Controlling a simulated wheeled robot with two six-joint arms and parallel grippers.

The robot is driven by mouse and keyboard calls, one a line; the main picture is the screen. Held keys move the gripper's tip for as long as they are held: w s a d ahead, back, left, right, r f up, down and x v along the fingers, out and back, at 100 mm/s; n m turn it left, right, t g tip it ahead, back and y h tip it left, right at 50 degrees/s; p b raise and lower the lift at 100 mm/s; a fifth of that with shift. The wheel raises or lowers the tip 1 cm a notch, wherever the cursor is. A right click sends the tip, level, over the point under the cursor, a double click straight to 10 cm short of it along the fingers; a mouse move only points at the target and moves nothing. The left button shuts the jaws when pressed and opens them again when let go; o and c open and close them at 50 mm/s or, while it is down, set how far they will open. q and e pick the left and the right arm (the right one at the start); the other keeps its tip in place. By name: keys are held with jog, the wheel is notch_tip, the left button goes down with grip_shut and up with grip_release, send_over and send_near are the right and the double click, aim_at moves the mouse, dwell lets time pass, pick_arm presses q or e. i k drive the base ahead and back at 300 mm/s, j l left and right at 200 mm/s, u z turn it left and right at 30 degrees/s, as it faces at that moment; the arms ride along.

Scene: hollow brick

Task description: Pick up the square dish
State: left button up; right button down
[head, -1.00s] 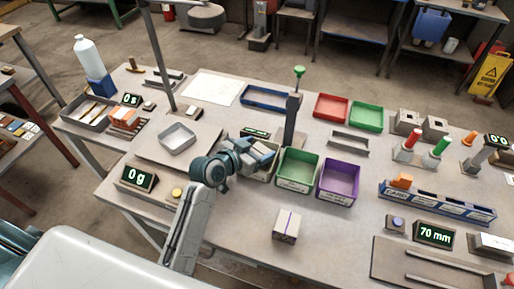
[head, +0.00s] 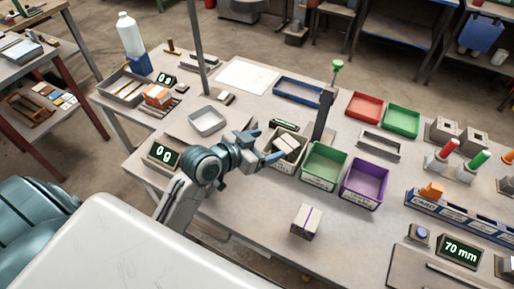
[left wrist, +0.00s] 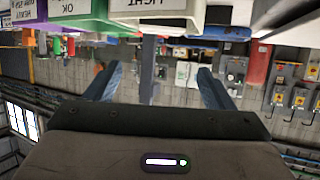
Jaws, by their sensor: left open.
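The square dish (head: 207,121) is a shallow pale grey tray with a raised rim. My left gripper (head: 268,146) is open and empty. It is to the right of the dish and nearer me, apart from it, beside the beige bin. The left wrist view shows its two blue fingers (left wrist: 158,80) spread with nothing between them. The dish cannot be made out in that view. My right gripper is not in view.
The beige bin (head: 291,142) holds blocks. A green bin (head: 325,160) and a purple bin (head: 366,180) stand to its right. A post (head: 324,113) rises behind them. A scale display (head: 164,154) reads 0 g.

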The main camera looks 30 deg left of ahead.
aim_at(207, 120)
jog(key=u, duration=1.25)
